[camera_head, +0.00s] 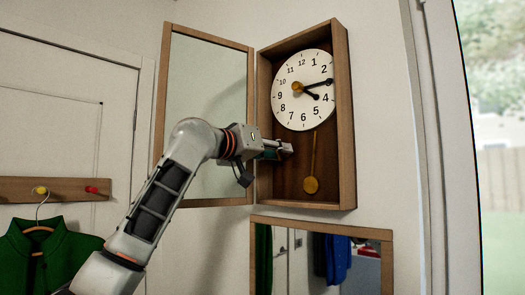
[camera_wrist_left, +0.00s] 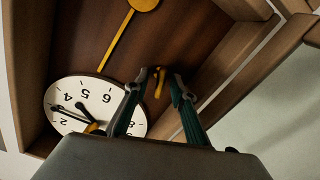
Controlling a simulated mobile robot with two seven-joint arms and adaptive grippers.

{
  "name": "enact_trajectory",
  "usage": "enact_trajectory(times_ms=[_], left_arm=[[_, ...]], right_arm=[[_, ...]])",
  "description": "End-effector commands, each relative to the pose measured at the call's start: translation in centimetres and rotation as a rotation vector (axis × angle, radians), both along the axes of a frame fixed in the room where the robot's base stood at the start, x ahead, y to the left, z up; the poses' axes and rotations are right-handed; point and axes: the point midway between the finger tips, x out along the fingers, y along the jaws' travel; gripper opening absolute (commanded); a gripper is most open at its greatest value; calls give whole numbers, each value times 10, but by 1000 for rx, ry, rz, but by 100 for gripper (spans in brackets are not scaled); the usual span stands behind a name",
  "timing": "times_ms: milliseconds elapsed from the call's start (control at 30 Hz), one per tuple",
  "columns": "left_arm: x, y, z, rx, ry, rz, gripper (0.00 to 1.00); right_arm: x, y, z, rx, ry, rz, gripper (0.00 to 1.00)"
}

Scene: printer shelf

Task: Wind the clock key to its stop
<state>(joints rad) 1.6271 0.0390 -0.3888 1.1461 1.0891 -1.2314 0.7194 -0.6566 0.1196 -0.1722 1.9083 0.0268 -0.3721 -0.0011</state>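The wall clock's white dial (camera_head: 290,106) sits in an open wooden case (camera_head: 345,150); it appears upside down in the left wrist view (camera_wrist_left: 98,106). A brass piece (camera_head: 297,87) stands at the middle of the dial, by the black hands; it is partly hidden in the left wrist view (camera_wrist_left: 92,128). A small curved brass piece (camera_wrist_left: 158,82) shows between my left fingertips, against the dark back panel. I cannot tell which brass piece is the key. My left gripper (camera_head: 284,149) is at the case's left side, below the dial, its fingers apart. My right gripper is out of view.
The pendulum's brass bob (camera_head: 311,185) hangs in the lower case. The glazed door (camera_head: 250,110) stands open to the left. A mirror (camera_head: 300,265) is below; a coat rail (camera_head: 60,189) with a green coat (camera_head: 50,250) is at left, a window (camera_head: 495,130) at right.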

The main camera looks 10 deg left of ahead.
Motion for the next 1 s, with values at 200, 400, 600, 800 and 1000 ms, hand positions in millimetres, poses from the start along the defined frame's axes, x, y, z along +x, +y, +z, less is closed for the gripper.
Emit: enact_trajectory(times_ms=[200, 400, 600, 800, 1000], left_arm=[[-25, 20, 0, -1, -4, 1, 25], [-56, 42, 0, 0, -3, 3, 25], [-80, 60, 0, 0, -2, 3, 25], [-90, 66, -1, 0, 0, 2, 25], [-91, 66, 0, 0, 0, 1, 25]], right_arm=[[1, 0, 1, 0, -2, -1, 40], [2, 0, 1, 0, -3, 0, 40], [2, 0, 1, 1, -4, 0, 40], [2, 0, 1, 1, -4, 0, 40], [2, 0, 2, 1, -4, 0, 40]])
